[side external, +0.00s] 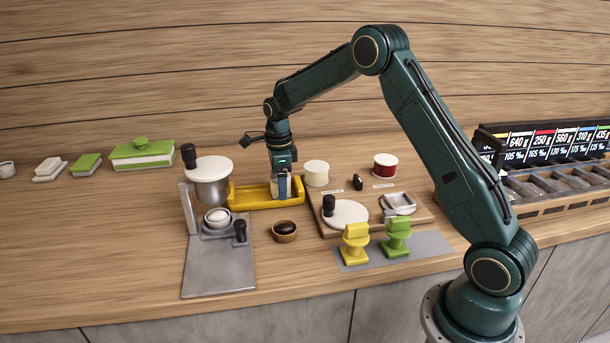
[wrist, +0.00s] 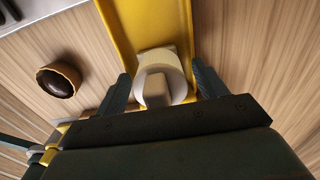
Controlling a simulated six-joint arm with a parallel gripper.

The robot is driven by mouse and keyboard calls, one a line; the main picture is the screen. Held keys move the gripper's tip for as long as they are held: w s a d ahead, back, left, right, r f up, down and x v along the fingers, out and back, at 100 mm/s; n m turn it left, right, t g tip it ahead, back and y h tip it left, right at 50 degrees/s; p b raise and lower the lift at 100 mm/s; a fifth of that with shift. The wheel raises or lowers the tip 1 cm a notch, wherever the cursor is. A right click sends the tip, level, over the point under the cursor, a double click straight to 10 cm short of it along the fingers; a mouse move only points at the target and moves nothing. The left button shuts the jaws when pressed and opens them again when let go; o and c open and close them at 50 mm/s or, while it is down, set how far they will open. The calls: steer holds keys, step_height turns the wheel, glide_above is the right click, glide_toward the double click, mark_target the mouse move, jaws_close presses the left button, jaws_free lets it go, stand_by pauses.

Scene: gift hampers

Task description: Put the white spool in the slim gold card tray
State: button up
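The slim gold card tray (side external: 245,197) is a long yellow trough on the table, left of the wooden board; it runs under my gripper in the wrist view (wrist: 125,18). My gripper (wrist: 163,85) points down around the spool. Narrow gaps show between both fingers and the spool, so it looks open. The spool's underside contact is partly hidden.
Left of the tray stand a metal pot (side external: 212,190) and a grey stand plate (side external: 220,270). A brown bowl (side external: 285,231) is in front. On the wooden board (side external: 325,230) are a cream cylinder (side external: 316,173) and a red one (side external: 385,167). Yellow (side external: 355,243) and green (side external: 397,237) stands are nearby.

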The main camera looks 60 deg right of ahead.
steer(key=shift+r, duration=0.1)
step_height(320, 180, up, 12)
steer(key=shift+r, duration=0.1)
stand_by(0.9)
stand_by(0.5)
steer(key=shift+s+a+r, duration=0.15)
steer(key=shift+r, duration=0.1)
steer(key=s+a+r+n+t, duration=0.1)
steer(key=s+a+r+n, duration=0.35)
steer(key=s+n, duration=0.2)
steer(key=s+a+r+n+t, duration=0.2)
steer(key=s+a+r+n, duration=0.1)
steer(key=s+r+n, duration=0.4)
steer(key=s+a+f+n+t, duration=0.1)
steer(key=s+a+f+n, duration=0.1)
steer(key=s+n, duration=0.4)
steer(key=s+a+f+n+t, duration=0.1)
steer(key=s+a+f+n, duration=0.2)
steer(key=s+n, duration=0.4)
steer(key=s, duration=0.6)
steer(key=shift+s+f+t, duration=0.3)
steer(key=shift+s+f, duration=0.05)
steer(key=shift+s, duration=0.05)
